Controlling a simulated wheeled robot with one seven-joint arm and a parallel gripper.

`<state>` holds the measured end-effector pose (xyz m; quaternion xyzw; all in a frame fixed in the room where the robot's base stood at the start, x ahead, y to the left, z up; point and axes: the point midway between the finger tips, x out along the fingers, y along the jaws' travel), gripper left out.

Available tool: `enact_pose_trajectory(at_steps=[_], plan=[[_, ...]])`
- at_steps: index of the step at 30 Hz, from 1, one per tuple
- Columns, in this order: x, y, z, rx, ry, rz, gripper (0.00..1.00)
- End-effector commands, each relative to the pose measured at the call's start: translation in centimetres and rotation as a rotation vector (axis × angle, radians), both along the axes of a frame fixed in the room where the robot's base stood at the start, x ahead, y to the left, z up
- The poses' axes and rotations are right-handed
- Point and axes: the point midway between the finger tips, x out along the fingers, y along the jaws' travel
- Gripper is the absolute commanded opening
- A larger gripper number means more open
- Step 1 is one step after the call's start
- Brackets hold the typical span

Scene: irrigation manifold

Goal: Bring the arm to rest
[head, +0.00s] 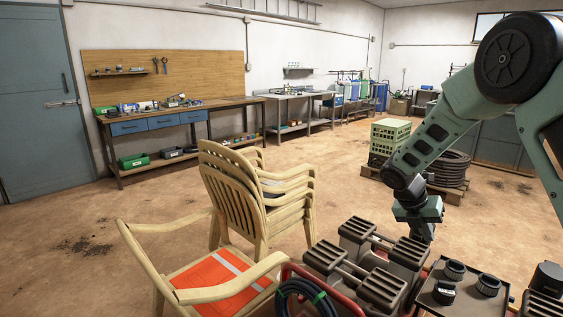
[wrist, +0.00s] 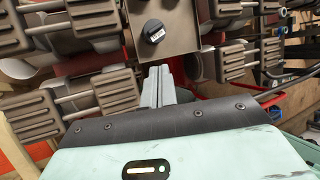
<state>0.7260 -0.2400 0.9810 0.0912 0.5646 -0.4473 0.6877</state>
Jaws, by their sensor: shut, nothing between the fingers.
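My arm reaches in from the right in the head view and bends downward. My gripper (wrist: 158,86) shows its two grey fingers together and empty in the wrist view. They point toward a grey-brown box with a black knob (wrist: 153,31); I cannot tell whether they touch it. In the head view my gripper hangs beside the irrigation manifold's brown ribbed blocks (head: 381,292), and its fingertips are not clear there. The manifold's box top (head: 464,291) carries several dark round knobs. More ribbed blocks (wrist: 70,95) flank the box in the wrist view.
Stacked beige chairs (head: 238,190) and a chair with an orange-and-white cloth (head: 212,276) stand left of the manifold. A dark hose (head: 300,293) hangs at its red frame. Green crates (head: 390,133) sit on a pallet behind my arm. Open floor lies toward the workbench (head: 175,113).

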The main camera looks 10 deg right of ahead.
Motion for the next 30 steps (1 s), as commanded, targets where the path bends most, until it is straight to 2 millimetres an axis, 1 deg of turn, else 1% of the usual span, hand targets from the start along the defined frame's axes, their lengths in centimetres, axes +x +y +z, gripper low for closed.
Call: enact_pose_trajectory(at_steps=[1, 2, 3, 5, 6, 8, 9, 11, 12, 14, 15, 17, 18, 19, 21, 24, 27, 30], plan=[[-0.9, 2.9, 0.9, 0.041, -0.054, -0.060, 0.00], [-1.5, 4.5, 1.2, 0.066, -0.084, -0.103, 0.00], [-2.4, 6.5, 1.7, 0.098, -0.121, -0.164, 0.00], [-3.9, 9.5, 2.4, 0.148, -0.172, -0.255, 0.00], [-5.0, 11.4, 2.9, 0.178, -0.201, -0.318, 0.00], [-6.8, 14.2, 3.6, 0.223, -0.243, -0.414, 0.00], [-8.1, 15.9, 4.1, 0.253, -0.268, -0.482, 0.00], [-10.3, 18.5, 4.7, 0.292, -0.297, -0.585, 0.00], [-11.8, 20.1, 5.2, 0.317, -0.316, -0.655, 0.00], [-14.3, 22.3, 5.8, 0.350, -0.340, -0.764, 0.00], [-16.0, 23.6, 6.1, 0.369, -0.353, -0.837, 0.00], [-18.6, 25.4, 6.6, 0.393, -0.370, -0.950, 0.00], [-20.5, 26.4, 6.9, 0.405, -0.379, -1.026, 0.00], [-21.8, 27.1, 7.1, 0.413, -0.387, -1.083, 0.00], [-24.8, 28.4, 7.4, 0.426, -0.399, -1.213, 0.00], [-28.6, 29.5, 7.6, 0.429, -0.413, -1.378, 0.00], [-31.3, 30.0, 7.6, 0.423, -0.424, -1.504, 0.00], [-32.9, 30.2, 7.5, 0.418, -0.431, -1.588, 0.00]])
